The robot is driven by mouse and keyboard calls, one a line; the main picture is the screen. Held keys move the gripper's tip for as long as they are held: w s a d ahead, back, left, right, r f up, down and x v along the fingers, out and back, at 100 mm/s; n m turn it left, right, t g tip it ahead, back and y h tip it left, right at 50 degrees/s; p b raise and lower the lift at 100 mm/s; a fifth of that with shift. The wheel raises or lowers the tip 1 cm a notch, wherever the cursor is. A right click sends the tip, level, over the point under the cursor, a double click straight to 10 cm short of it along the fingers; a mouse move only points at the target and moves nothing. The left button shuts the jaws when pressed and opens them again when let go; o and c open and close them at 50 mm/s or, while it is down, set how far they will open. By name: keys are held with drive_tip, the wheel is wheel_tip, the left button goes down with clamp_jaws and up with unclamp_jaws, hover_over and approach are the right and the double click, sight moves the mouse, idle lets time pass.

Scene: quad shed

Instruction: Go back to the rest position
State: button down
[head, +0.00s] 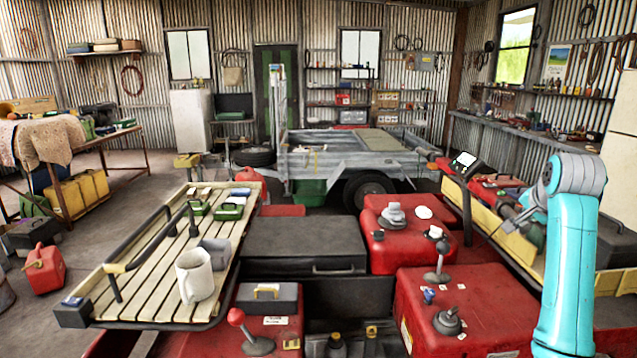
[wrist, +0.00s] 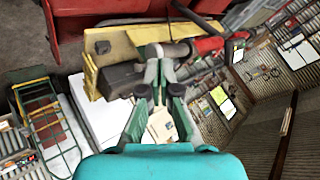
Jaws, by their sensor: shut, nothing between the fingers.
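My gripper (wrist: 160,68) shows in the wrist view, its teal fingers drawn together with nothing held between them. Beyond it are yellow and dark parts and the tilted shed wall. In the head view my teal arm stands upright at the right edge.
A slatted wooden rack (head: 150,268) at left holds a white mug (head: 195,276), a grey cup (head: 216,252) and small green boxes (head: 230,209). A black case (head: 303,246) and red panels (head: 465,310) with knobs lie between rack and arm. A trailer (head: 345,160) stands behind.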

drive_tip(key=s+a+f+n, duration=0.1)
drive_tip(key=a+f, duration=0.2)
drive_tip(key=f, duration=0.5)
drive_tip(key=s+a+f+n+t, duration=0.1)
drive_tip(key=s+a+f, duration=0.1)
drive_tip(key=f, duration=0.6)
drive_tip(key=s+a+f+n, duration=0.1)
drive_tip(key=a+f, duration=0.2)
drive_tip(key=f, duration=0.5)
drive_tip(key=s+a+f+n+t+y, duration=0.1)
drive_tip(key=s+a+f+n, duration=0.1)
drive_tip(key=s+a+f, duration=0.5)
drive_tip(key=s+a+f+n+t, duration=0.1)
drive_tip(key=s+a+f, duration=0.2)
drive_tip(key=s+f, duration=0.75)
drive_tip(key=s+a+f+n+t+y, duration=0.15)
drive_tip(key=s+a, duration=0.25)
drive_tip(key=s, duration=0.7)
drive_tip(key=s+a+f+n, duration=0.15)
drive_tip(key=s+a, duration=0.25)
drive_tip(key=s, duration=0.7)
drive_tip(key=s+a+r+n, duration=0.1)
drive_tip(key=s+r+n, duration=0.1)
drive_tip(key=s+r, duration=0.4)
drive_tip(key=s+a+r+n+t+y, duration=0.1)
drive_tip(key=s+a+r+n, duration=0.1)
drive_tip(key=s+r, duration=0.5)
drive_tip(key=s, duration=0.6)
drive_tip(key=shift+a, duration=0.15)
